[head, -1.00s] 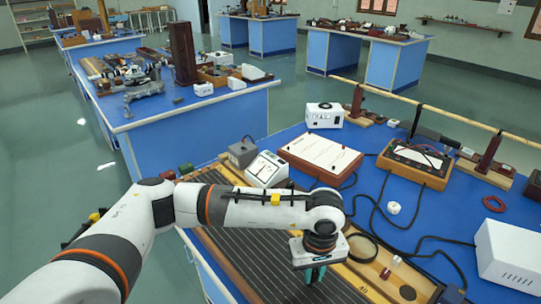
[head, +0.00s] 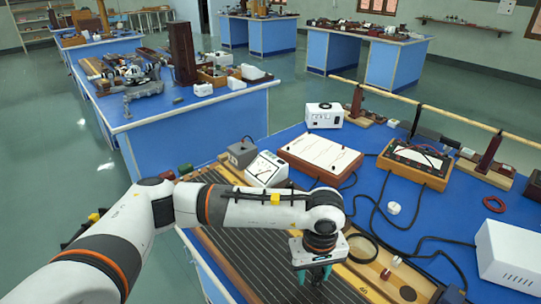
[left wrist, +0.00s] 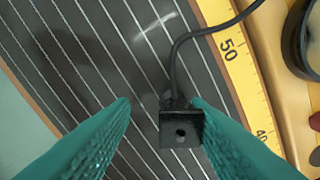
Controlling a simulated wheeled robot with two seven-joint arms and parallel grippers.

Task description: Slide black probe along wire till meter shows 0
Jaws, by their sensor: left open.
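The black probe (left wrist: 181,128) is a small square block with a round hole and a black cable, seen in the left wrist view over the dark board with pale parallel wires (left wrist: 110,50). My left gripper (left wrist: 160,102) has teal fingers spread around the probe. The right-hand finger is close to or touching the probe; the left-hand finger is clear of it. In the head view my left gripper (head: 314,274) points down at the board (head: 230,255), and the probe is hidden there. A white dial meter (head: 266,168) stands behind the board; its reading is too small to tell.
A yellow scale (left wrist: 232,55) marked 50 and 40 runs beside the wires. A magnifier ring (head: 362,248) lies right of my gripper. A wooden-cased instrument (head: 415,165), white box (head: 508,252) and loose cables occupy the blue bench's right side.

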